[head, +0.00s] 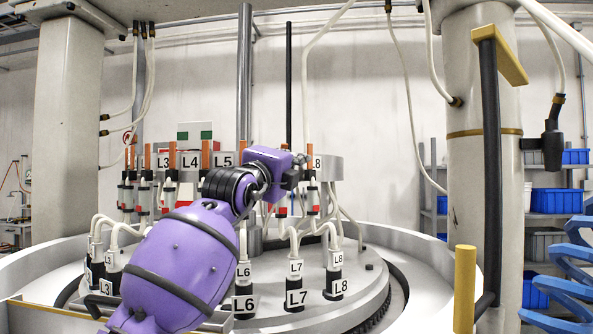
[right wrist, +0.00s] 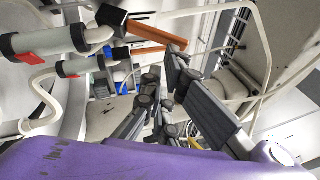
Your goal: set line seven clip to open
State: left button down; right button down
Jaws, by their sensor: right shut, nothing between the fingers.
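The upper L7 plate and the line seven clip are hidden behind my right gripper in the head view. The lower L7 fitting (head: 296,285) stands on the round platform. Upright orange clips show at L4 (head: 174,155), L5 (head: 205,154) and L8 (head: 310,160). My right gripper (head: 297,177) is shut and empty, in front of the ring between the L5 and L8 plates. In the right wrist view the shut fingers (right wrist: 170,82) are beside two orange bars, one near (right wrist: 155,33) and one farther left (right wrist: 116,56); I cannot tell which is line seven. My left gripper is out of view.
Other fittings, L6 (head: 244,290) and L8 (head: 337,278), stand beside the lower L7. White hoses hang around the ring. A pillar (head: 485,150) and a black handrail (head: 489,165) stand to the right. Blue bins (head: 556,201) are on shelves behind.

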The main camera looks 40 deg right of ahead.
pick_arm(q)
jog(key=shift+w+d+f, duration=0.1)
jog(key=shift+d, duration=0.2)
pick_arm(e)
jog(key=shift+w+d+r+n+y, duration=0.15)
jog(key=shift+w+r+y, duration=0.05)
jog(key=shift+w+r, duration=0.3)
jog(key=shift+w+d+r+n+y, duration=0.1)
jog(key=shift+w+r+n+y, duration=0.1)
jog(key=shift+w+r, duration=0.3)
jog(key=shift+s, duration=0.15)
